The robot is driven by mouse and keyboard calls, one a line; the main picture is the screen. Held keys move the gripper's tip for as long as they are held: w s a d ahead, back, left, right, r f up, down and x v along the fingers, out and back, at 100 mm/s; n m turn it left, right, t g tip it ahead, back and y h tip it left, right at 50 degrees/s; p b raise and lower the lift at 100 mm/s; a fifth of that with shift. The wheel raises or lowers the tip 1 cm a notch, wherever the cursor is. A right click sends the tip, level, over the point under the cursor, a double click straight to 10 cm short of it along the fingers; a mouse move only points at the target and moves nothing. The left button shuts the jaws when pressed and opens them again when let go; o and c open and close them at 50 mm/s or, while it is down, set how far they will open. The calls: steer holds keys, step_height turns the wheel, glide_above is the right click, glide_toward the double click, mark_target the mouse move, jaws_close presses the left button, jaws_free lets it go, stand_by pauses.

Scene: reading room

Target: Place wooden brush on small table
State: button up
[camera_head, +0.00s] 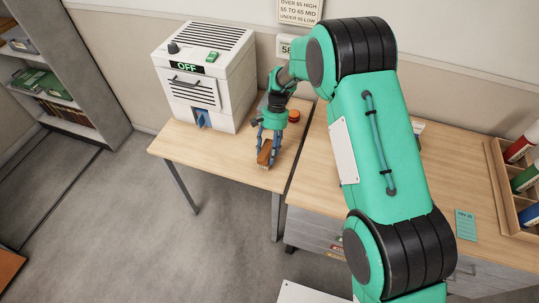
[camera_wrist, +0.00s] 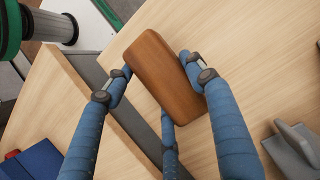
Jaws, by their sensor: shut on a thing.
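The wooden brush (camera_head: 264,152) is a brown block with a lighter underside. It fills the middle of the wrist view (camera_wrist: 158,68), where its smooth brown back shows. My gripper (camera_head: 267,138) points down and is shut on the brush, with blue fingers on its two sides and a third finger below it in the wrist view. The small table (camera_head: 215,156) has a pale wood top and grey legs. The brush is at or just above its right front part; I cannot tell whether it touches the top.
A white box machine (camera_head: 205,85) marked OFF stands on the small table. A red-orange round thing (camera_head: 294,116) is behind my gripper. A wooden desk (camera_head: 312,165) adjoins on the right, holding a wooden rack (camera_head: 497,188) and a green card (camera_head: 466,225). The small table's front is clear.

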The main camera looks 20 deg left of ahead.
steer(key=shift+f, duration=0.7)
steer(key=shift+f, duration=0.15)
steer(key=o, duration=1.3)
steer(key=shift+c, duration=0.2)
steer(key=p+v, duration=0.3)
steer(key=v, duration=0.9)
